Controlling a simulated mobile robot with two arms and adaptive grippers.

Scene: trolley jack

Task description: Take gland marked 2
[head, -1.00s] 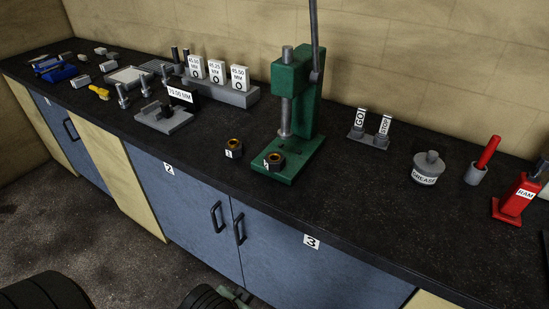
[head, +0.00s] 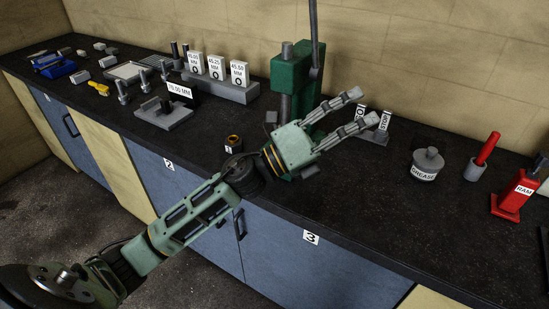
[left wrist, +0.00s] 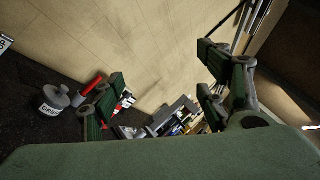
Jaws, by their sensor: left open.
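A small dark gland (head: 232,144) with a brass-coloured inside stands on the black bench top, left of the green press (head: 288,75); its white tag seems to read 1. The other gland, seen earlier on the press base, is now hidden behind my left gripper and forearm. My left gripper (head: 368,106) is open and empty, above the bench in front of the press, its fingers pointing right toward the GO/STOP blocks. In the left wrist view its two fingers (left wrist: 163,88) are spread wide with nothing between them. My right gripper is not in view.
GO and STOP blocks (head: 383,121) stand behind the fingertips. A grease pot (head: 427,166), a cup with a red handle (head: 476,171) and a red ram (head: 514,196) stand at right. Gauge blocks (head: 240,73) stand at left.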

